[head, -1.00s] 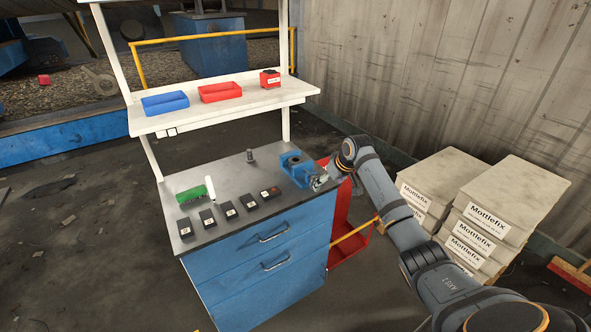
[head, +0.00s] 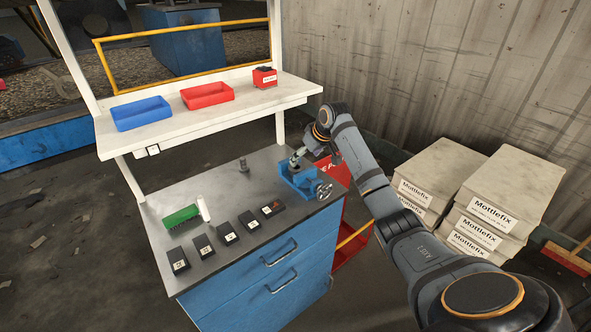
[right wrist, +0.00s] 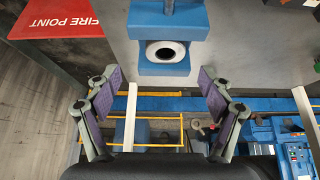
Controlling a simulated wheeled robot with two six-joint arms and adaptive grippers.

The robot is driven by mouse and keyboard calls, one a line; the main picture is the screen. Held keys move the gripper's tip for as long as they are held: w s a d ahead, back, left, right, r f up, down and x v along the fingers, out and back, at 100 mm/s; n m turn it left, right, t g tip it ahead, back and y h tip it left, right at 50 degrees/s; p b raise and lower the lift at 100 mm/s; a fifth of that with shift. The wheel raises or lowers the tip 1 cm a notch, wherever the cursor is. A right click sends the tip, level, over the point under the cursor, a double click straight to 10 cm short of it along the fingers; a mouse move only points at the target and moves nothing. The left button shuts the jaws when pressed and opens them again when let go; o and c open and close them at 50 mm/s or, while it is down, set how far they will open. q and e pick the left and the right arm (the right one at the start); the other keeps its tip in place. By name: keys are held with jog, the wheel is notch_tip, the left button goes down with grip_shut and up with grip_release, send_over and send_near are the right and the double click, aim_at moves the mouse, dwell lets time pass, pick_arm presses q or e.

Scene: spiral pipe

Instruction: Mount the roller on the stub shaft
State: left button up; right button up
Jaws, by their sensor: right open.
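A blue vise (head: 298,180) stands at the right end of the grey bench top. The right wrist view shows a blue block, apparently part of this vise (right wrist: 162,15), with a pale metal ring (right wrist: 166,51) around a dark round hole. I cannot tell whether this ring is the roller. My right gripper (right wrist: 160,90) is open and empty, its fingers spread below the ring in that view. In the head view the right gripper (head: 300,154) is small, just above the vise. A short grey upright post (head: 243,166) stands left of the vise; it may be the stub shaft.
A green brush-like block (head: 180,216), a white cylinder (head: 203,208) and several black labelled blocks (head: 228,233) occupy the bench's left and front. Blue (head: 141,113) and red (head: 207,95) bins sit on the shelf (head: 180,122) above. Stacked Mottlefix boxes (head: 500,190) stand right.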

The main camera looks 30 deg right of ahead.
aim_at(297, 166)
jog(key=shift+x, duration=1.25)
jog(key=shift+w+a+f+p, duration=0.35)
jog(key=shift+w+f, duration=0.15)
jog(key=shift+f, duration=0.15)
jog(key=x, duration=0.3)
jog(key=shift+a, duration=0.15)
jog(key=shift+w+f, duration=0.15)
jog(key=shift+f, duration=0.15)
pick_arm(q)
jog(key=shift+w+r, duration=0.45)
jog(key=shift+w, duration=0.3)
pick_arm(e)
jog(key=shift+c, duration=0.4)
jog(key=c, duration=1.3)
jog(key=shift+r, duration=0.15)
